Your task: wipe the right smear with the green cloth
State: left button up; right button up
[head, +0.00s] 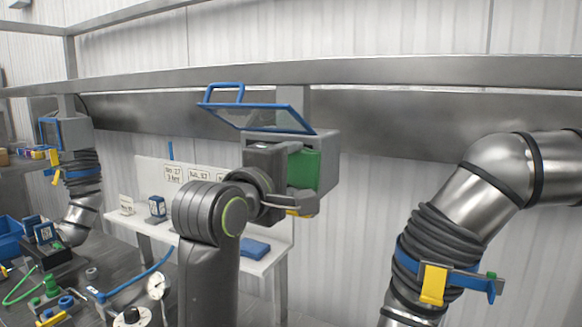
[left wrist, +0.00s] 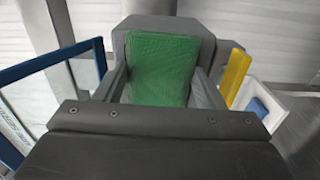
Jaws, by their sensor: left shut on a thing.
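My left gripper (head: 287,183) is raised at a grey box (head: 331,160) in the middle of the head view. It is shut on the green cloth (head: 305,170). In the left wrist view the cloth (left wrist: 162,66) stands upright between the two fingers, with a grey block face close behind it. The box's blue-framed clear cover (head: 262,118) is swung up and open. I cannot see a smear; the gripper and cloth hide much of the box's front. I cannot tell whether the cloth touches the box. My right gripper is not in view.
A yellow part (head: 300,213) sits low on the box, beside the gripper. A white shelf (head: 262,266) with labels and a blue pad (head: 255,248) is below. A wide metal duct (head: 440,215) stands at right. A cluttered dark bench (head: 110,285) is at lower left.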

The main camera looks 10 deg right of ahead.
pick_arm(q)
jog(key=w+a+p, duration=0.4)
jog(key=a+p, duration=0.1)
jog(key=a, duration=0.1)
jog(key=shift+w+a, duration=0.25)
jog(key=shift+w, duration=0.1)
dwell(0.3)
jog(key=shift+p+v, duration=1.6)
jog(key=shift+v, duration=1.25)
